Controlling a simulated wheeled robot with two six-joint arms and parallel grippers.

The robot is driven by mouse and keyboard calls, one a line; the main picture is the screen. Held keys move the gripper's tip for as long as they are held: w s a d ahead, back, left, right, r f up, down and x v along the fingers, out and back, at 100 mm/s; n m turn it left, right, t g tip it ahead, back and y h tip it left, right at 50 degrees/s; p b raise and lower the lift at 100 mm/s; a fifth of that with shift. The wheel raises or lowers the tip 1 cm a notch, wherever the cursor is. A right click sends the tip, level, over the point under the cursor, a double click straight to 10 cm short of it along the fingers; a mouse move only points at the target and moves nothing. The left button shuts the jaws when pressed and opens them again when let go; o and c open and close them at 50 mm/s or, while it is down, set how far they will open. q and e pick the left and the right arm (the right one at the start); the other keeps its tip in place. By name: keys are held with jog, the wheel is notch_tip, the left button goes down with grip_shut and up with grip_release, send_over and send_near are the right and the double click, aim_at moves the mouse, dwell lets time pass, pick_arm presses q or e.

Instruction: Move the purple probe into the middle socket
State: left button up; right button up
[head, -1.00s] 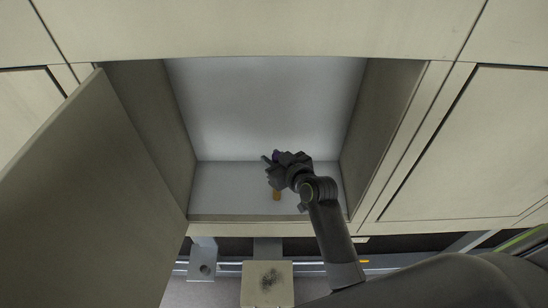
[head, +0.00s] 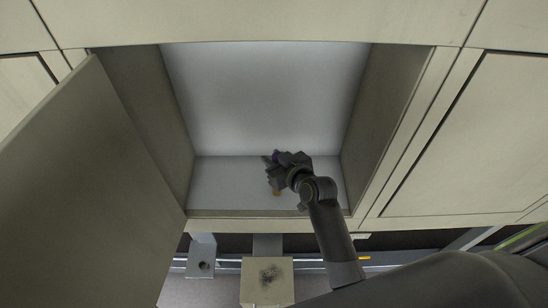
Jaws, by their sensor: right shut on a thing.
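My right gripper (head: 272,170) is inside the open cabinet, just above its floor. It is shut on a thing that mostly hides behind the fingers. A small purple patch of the purple probe (head: 278,154) shows at the top of the gripper. A short orange-brown piece (head: 277,193) shows just below the gripper; I cannot tell if it belongs to the probe. Below the cabinet are a grey bracket with a round hole (head: 204,266) and a pale block with a dark speckled top (head: 267,282). I cannot make out which is the middle socket. My left gripper is not in view.
The cabinet has a pale floor (head: 225,185) and side walls close on both sides. Its door (head: 90,190) stands open at the left. A front lip (head: 230,213) edges the floor. The floor left of the gripper is clear.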

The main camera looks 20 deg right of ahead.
jog(key=shift+f, duration=0.15)
jog(key=shift+f+b, duration=1.25)
jog(key=shift+f, duration=0.4)
jog(key=shift+f, duration=0.1)
jog(key=shift+f, duration=0.35)
jog(key=o, duration=1.1)
